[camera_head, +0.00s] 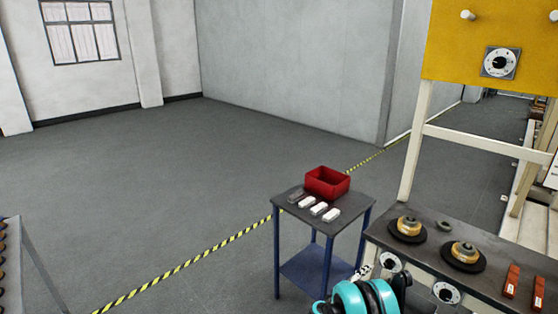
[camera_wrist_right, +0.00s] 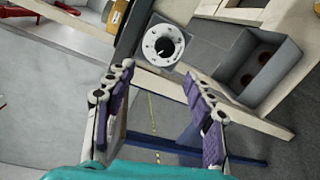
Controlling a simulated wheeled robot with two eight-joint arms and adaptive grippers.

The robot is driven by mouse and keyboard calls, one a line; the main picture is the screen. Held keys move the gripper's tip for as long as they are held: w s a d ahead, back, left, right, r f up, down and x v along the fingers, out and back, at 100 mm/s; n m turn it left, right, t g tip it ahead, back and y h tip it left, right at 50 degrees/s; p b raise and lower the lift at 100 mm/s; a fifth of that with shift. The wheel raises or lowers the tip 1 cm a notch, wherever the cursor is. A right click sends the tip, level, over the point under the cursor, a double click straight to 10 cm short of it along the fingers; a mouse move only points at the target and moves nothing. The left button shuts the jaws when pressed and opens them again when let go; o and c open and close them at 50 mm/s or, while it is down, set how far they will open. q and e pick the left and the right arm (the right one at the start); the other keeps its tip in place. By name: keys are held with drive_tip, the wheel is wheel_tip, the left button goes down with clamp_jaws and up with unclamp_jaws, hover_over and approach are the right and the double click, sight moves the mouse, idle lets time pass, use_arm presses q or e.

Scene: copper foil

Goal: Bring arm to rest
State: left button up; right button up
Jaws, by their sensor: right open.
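My right arm shows teal and black at the bottom edge of the head view. Its gripper (camera_head: 364,272) is mostly hidden behind the arm, close to the front of the grey workbench (camera_head: 447,235). In the right wrist view the two purple-padded fingers of the gripper (camera_wrist_right: 158,80) stand wide apart with nothing between them. A round white dial (camera_wrist_right: 163,46) on the bench front lies beyond the fingertips. My left arm and gripper are not in view.
A small blue-legged table (camera_head: 345,203) left of the bench bears a red bin (camera_head: 327,182) and several small blocks. The bench carries two round copper-coloured rolls (camera_head: 408,226) and red bars (camera_head: 511,281). Open floor (camera_head: 180,180) lies to the left.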

drive_tip(key=s+a+r+m+g+y, duration=0.1)
drive_tip(key=s+a+r+m+y, duration=0.2)
drive_tip(key=s+r, duration=0.3)
drive_tip(key=s+a+r+m+g+y, duration=0.1)
drive_tip(key=s+a+r+m+y, duration=0.15)
drive_tip(key=s+r, duration=0.35)
drive_tip(key=s+a+m+y, duration=0.2)
drive_tip(key=s+a+y, duration=0.2)
drive_tip(key=s, duration=0.6)
drive_tip(key=s+a+m+y, duration=0.3)
drive_tip(key=s+a, duration=0.4)
drive_tip(key=s, duration=0.3)
drive_tip(key=shift+s+a+r+g+y, duration=0.15)
drive_tip(key=shift+a+r+g+y, duration=0.15)
drive_tip(key=shift+a+r+y, duration=0.15)
